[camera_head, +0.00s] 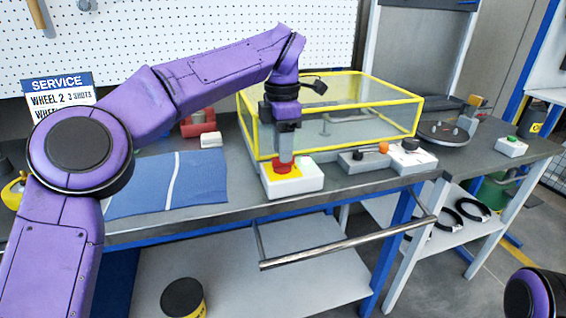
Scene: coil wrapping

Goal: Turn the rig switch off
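My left gripper (285,158) points straight down over a white box (292,182) with a red button (283,168) on a yellow base. Its fingers show as one narrow column, shut, with nothing seen between them. The tips are at the top of the red button and hide part of it; I cannot tell whether they press it. To the right, a grey and white control unit (387,159) carries an orange knob (383,147) and a black knob (410,144). No label shows which is the rig switch. My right gripper is out of view.
A yellow-framed clear guard (420,118) stands right behind the white box. A blue mat (140,195) lies on the bench to the left. A metal rail (350,243) runs along the bench front. A white box with a green button (511,146) is at far right.

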